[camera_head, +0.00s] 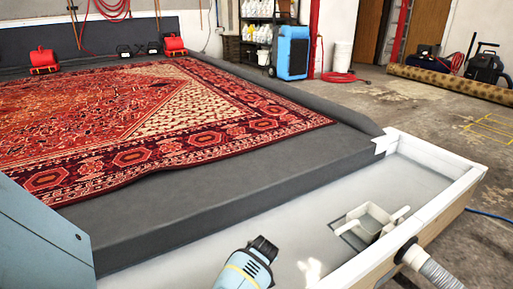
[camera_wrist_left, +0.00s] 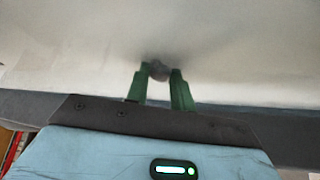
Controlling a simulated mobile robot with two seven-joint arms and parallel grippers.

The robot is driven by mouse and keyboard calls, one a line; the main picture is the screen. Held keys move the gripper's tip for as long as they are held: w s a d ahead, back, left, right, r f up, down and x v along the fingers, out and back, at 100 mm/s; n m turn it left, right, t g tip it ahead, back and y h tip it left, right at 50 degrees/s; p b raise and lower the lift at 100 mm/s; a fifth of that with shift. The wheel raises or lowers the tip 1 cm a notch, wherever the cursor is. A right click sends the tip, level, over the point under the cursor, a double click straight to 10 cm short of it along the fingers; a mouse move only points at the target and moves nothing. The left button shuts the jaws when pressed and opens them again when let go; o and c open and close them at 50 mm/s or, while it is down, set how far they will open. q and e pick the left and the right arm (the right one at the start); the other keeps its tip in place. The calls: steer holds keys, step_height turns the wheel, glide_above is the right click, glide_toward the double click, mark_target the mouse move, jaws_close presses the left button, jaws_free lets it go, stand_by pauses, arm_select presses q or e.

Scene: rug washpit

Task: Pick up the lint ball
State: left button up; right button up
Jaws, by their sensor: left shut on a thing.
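The lint ball is a small grey lump (camera_wrist_left: 158,71) in the left wrist view. It sits between the two green fingertips of my left gripper (camera_wrist_left: 158,76), which is shut on it. Pale surface lies behind the ball; I cannot tell whether the ball touches it. In the head view my left gripper's blue and dark housing shows at the bottom middle, over the pale trough (camera_head: 215,258). Its fingertips and the lint ball are hidden there. My right gripper is not in view.
A white drain fitting (camera_head: 368,222) stands in the trough, right of my left gripper. A grey hose (camera_head: 435,270) joins the trough's outer wall. A dark raised ledge (camera_head: 230,205) borders the trough, with a red patterned rug (camera_head: 150,115) beyond. A blue machine (camera_head: 293,52) stands behind.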

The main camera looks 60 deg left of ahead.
arm_select(q)
steer(key=shift+r, duration=0.1)
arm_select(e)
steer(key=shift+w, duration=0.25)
